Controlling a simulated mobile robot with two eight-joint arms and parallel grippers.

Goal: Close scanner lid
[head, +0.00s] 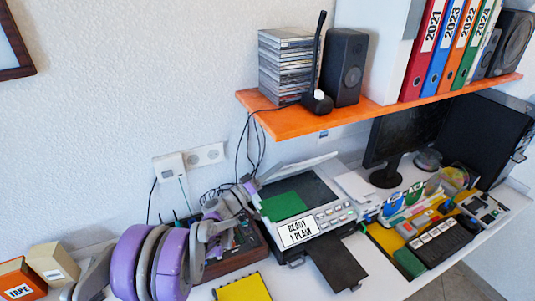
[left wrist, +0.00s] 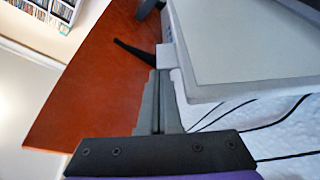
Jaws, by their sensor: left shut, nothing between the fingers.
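The scanner (head: 333,213) stands on the desk, with a green sheet (head: 284,206) on its dark glass and a white label on its front. Its pale lid (head: 298,167) is raised at the back and shows nearly edge-on. The lid's flat panel (left wrist: 250,40) also shows large in the left wrist view. My left gripper (head: 248,184) is shut and empty beside the lid's left end. In the left wrist view its fingertips (left wrist: 160,75) are close to the lid's corner; I cannot tell whether they touch. My right gripper is not in view.
An orange shelf (head: 285,121) with CD cases (head: 288,65), a speaker (head: 345,67) and binders hangs above the scanner. Cables run behind it. A monitor (head: 408,135) and desk items stand to the right; a yellow notebook (head: 243,288) lies in front.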

